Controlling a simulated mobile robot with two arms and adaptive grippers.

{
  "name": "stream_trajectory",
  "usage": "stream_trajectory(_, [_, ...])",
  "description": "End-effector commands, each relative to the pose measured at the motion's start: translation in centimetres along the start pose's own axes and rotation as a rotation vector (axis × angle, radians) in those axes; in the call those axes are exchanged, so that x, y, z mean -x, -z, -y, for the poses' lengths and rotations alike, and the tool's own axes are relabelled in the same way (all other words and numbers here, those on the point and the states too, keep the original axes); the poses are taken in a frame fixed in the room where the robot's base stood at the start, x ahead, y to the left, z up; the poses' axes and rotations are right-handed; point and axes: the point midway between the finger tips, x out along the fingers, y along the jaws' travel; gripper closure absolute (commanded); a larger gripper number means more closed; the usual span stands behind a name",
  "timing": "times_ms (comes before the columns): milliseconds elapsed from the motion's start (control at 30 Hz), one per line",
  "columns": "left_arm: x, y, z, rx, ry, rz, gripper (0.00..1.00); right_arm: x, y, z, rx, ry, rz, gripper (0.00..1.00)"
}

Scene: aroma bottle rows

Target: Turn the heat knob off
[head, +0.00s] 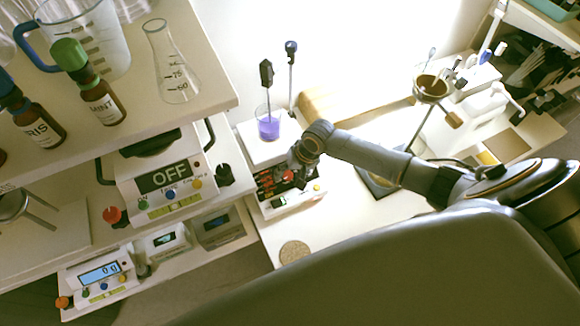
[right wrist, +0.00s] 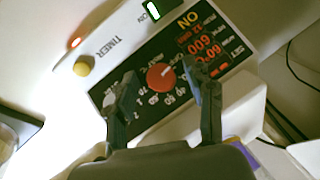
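The hot plate stirrer (head: 288,203) stands on the white bench, with a beaker of purple liquid (head: 268,124) on its top plate. In the right wrist view its dark panel shows a round red knob (right wrist: 161,78) with a white pointer line and a ring of numbers. In the right wrist view my right gripper (right wrist: 158,84) is open, one finger on each side of the red knob, with gaps visible. My left gripper is not in view.
A yellow knob (right wrist: 84,66) and a red light (right wrist: 75,42) are near the word TIMER. A separate device reading OFF (head: 165,178) stands on the left shelf, below a flask (head: 175,75) and brown bottles (head: 105,100). A round coaster (head: 294,251) lies on the bench.

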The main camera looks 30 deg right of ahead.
Motion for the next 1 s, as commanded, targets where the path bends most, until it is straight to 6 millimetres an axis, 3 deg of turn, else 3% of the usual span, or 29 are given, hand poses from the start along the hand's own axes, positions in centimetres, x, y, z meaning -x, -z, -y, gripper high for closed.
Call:
stream_trajectory(233, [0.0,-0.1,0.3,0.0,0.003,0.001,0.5,1.0,0.2,0.0,0.0,0.002,-0.004,0.47])
stream_trajectory(700, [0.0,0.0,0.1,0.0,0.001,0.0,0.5,10.0,0.1,0.0,0.001,0.0,-0.002,0.47])
stream_trajectory(1000, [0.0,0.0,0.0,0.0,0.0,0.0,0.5,12.0,0.0,0.0,0.0,-0.001,0.001,0.47])
